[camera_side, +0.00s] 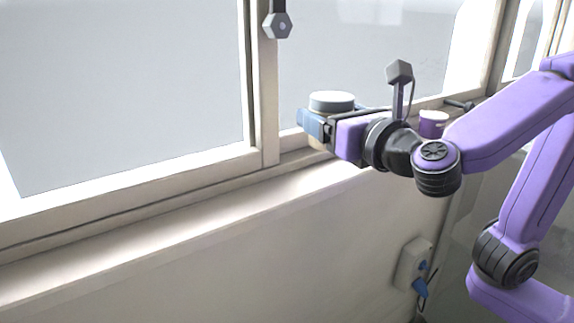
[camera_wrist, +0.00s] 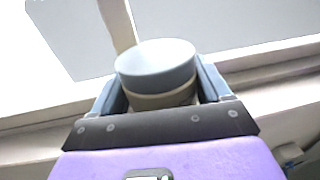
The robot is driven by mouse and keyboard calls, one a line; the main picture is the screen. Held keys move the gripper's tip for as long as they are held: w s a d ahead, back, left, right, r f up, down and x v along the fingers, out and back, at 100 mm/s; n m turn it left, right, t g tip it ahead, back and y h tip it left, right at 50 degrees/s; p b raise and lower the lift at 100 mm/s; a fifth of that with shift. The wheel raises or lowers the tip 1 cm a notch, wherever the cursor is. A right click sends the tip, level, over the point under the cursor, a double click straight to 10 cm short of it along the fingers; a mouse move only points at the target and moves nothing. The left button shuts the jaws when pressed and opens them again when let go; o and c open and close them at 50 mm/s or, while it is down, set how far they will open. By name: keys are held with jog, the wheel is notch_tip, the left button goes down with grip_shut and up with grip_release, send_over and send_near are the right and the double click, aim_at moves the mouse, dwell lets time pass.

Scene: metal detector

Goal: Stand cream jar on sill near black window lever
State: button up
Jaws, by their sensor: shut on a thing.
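The cream jar (camera_side: 331,101) has a pale, greyish round lid and stands upright between the fingers of my gripper (camera_side: 318,124). In the wrist view the jar (camera_wrist: 156,70) shows a grey-blue lid over a tan body, with my gripper's fingers (camera_wrist: 160,95) on both sides of it. My gripper is shut on the jar. The jar's underside is hidden, so I cannot tell whether it touches the sill. The sill (camera_side: 190,217) runs along the window below.
A purple cup-like object (camera_side: 433,123) stands on the sill behind my wrist. A dark handle (camera_side: 459,104) lies farther right. A wall socket with a blue plug (camera_side: 415,264) is below the sill. The sill to the left of my gripper is clear.

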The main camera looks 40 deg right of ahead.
jog(key=w+a+f, duration=0.1)
jog(key=w+f, duration=0.3)
jog(key=w+a+f, duration=0.1)
jog(key=w+f, duration=0.1)
jog(key=shift+a+f, duration=0.1)
jog(key=shift+a, duration=0.2)
jog(key=shift+w+a+f, duration=0.1)
jog(key=shift+f, duration=1.7)
jog(key=shift+f, duration=0.15)
jog(key=o, duration=1.1)
jog(key=shift+r, duration=0.2)
jog(key=s, duration=0.4)
jog(key=s+a, duration=0.1)
jog(key=s, duration=0.7)
jog(key=shift+a, duration=0.2)
